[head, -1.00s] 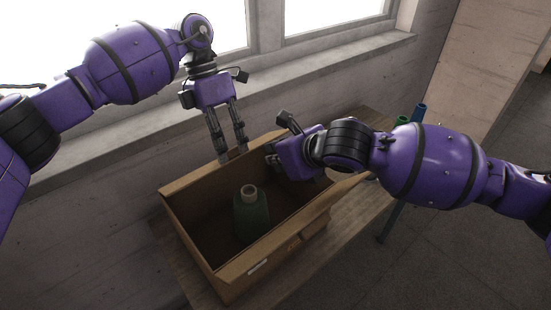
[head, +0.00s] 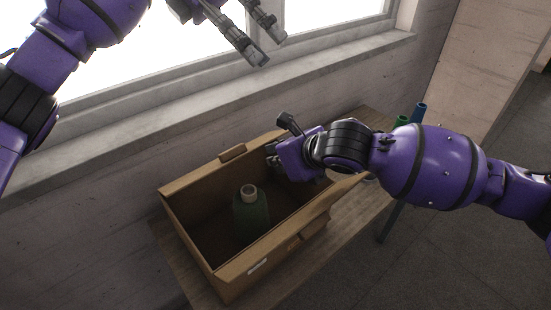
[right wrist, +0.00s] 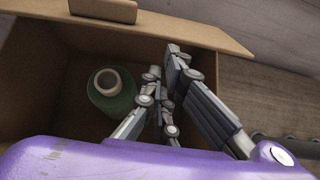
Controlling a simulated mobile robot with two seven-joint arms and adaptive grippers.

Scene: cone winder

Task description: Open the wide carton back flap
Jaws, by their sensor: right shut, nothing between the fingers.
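The brown open-topped carton (head: 236,284) stands on a wooden table, with a green cone (head: 252,218) upright inside. Its back flap (head: 200,176) runs along the window side with a small raised tab (head: 232,152). The flap also shows in the right wrist view (right wrist: 185,30), leaning away from the open inside. My left gripper (head: 271,49) is open and empty, high in front of the window and clear of the carton. My right gripper (head: 272,156) is at the carton's back right corner, shut and empty. Its fingers show in the right wrist view (right wrist: 168,75) beside the cone; contact with the carton is unclear.
The wall and window sill (head: 330,60) rise close behind the carton. Green and blue cones (head: 418,112) stand past my right arm at the table's far end. A front flap with a tab (head: 300,240) slopes outward on the near side. Open floor lies right.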

